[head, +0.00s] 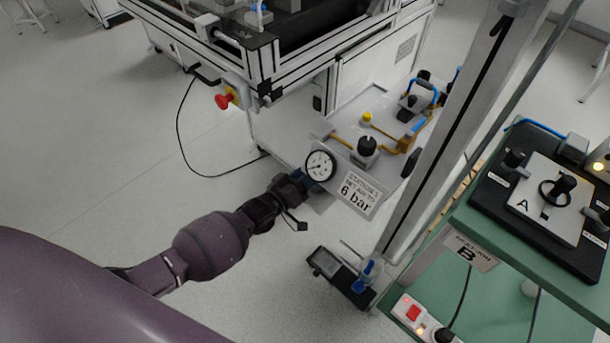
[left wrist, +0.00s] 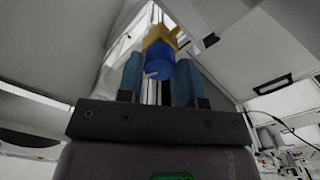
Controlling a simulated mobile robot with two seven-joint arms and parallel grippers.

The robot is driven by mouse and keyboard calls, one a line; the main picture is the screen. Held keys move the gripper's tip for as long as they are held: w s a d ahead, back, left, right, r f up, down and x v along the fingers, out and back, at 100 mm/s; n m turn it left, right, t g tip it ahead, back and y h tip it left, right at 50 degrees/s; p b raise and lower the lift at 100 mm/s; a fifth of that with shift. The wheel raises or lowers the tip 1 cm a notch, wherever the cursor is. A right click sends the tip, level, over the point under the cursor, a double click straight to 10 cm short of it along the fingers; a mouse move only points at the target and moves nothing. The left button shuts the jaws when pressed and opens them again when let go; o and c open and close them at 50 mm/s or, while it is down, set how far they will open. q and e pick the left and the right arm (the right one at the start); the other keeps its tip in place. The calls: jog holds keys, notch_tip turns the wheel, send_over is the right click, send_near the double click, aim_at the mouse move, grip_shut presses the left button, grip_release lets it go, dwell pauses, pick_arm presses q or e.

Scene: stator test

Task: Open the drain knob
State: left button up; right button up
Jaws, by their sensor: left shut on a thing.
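In the left wrist view the drain knob (left wrist: 160,60) is blue, with a small white mark, below a brass-coloured body (left wrist: 158,38). My left gripper (left wrist: 163,72) has its two blue-grey fingers on either side of the knob and is shut on it. In the head view my left gripper (head: 304,183) reaches in below the pressure gauge (head: 320,165) at the cabinet's lower corner; the knob itself is hidden there. My right gripper is in neither view.
A sign reading 6 bar (head: 351,190) hangs right beside the gauge. A grey upright post (head: 438,150) and a green bench (head: 500,230) stand to the right. A black cable (head: 180,130) lies on the floor at left.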

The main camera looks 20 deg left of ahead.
pick_arm(q)
jog(key=shift+n, duration=2.1)
jog(key=shift+b, duration=0.3)
jog(key=o, duration=0.9)
jog(key=shift+s, duration=0.1)
jog(key=p+v, duration=0.1)
jog(key=v, duration=0.9)
jog(key=shift+s+a+p, duration=0.15)
jog(key=shift+s+p, duration=0.2)
